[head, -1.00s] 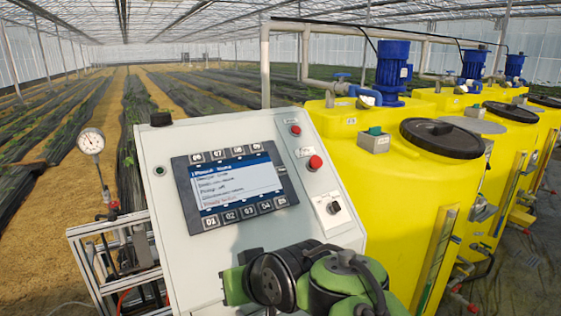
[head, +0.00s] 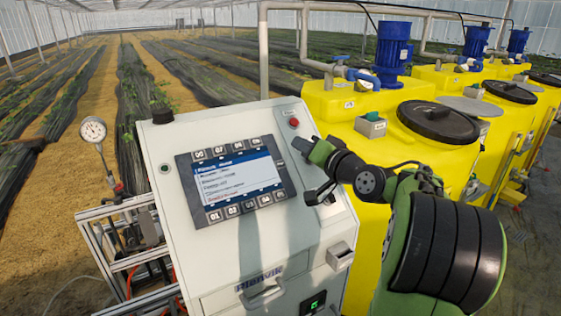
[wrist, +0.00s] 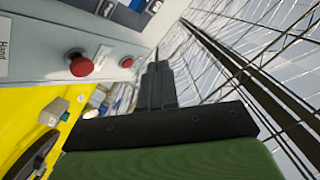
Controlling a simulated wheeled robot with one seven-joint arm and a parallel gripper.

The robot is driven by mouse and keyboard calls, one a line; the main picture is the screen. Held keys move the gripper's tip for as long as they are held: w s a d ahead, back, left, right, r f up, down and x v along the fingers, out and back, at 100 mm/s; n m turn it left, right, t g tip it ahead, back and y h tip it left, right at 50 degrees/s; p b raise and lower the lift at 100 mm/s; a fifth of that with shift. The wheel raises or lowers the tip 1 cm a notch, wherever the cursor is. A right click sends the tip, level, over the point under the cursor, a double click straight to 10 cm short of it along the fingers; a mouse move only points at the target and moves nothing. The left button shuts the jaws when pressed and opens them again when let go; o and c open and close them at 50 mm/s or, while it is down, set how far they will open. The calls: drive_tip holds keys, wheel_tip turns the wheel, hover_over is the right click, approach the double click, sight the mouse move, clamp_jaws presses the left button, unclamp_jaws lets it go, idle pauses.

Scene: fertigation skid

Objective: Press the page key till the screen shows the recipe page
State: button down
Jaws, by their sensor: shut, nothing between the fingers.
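The screen (head: 240,179) on the sloped control panel is lit. It shows a blue title bar and several lines of text, the lowest in red; the words are too small to read surely. Numbered keys line it above (head: 219,152) and below (head: 248,205). A small key (head: 280,163) sits at its right edge; I cannot tell which one is the page key. My gripper (head: 301,145) is shut and empty, just right of the screen's upper right corner, apparently above the panel; contact cannot be told. In the wrist view its dark fingers (wrist: 156,80) point past the panel edge.
A red button (head: 293,122) is close above my gripper; a red mushroom button (wrist: 81,66) shows in the wrist view. Yellow tanks (head: 345,108) stand to the right, and a gauge (head: 93,129) to the left.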

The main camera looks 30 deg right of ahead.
drive_tip(key=shift+f, duration=0.1)
drive_tip(key=b, duration=0.3)
hover_over(288, 183)
drive_tip(key=shift+d+f, duration=0.1)
drive_tip(key=shift+f, duration=3.15)
drive_tip(key=shift+w+f, duration=0.3)
drive_tip(key=shift+w+f+b, duration=0.2)
drive_tip(key=shift+f+b, duration=0.1)
drive_tip(key=shift+b, duration=0.05)
drive_tip(key=shift+r, duration=0.1)
drive_tip(key=shift+s+r, duration=0.5)
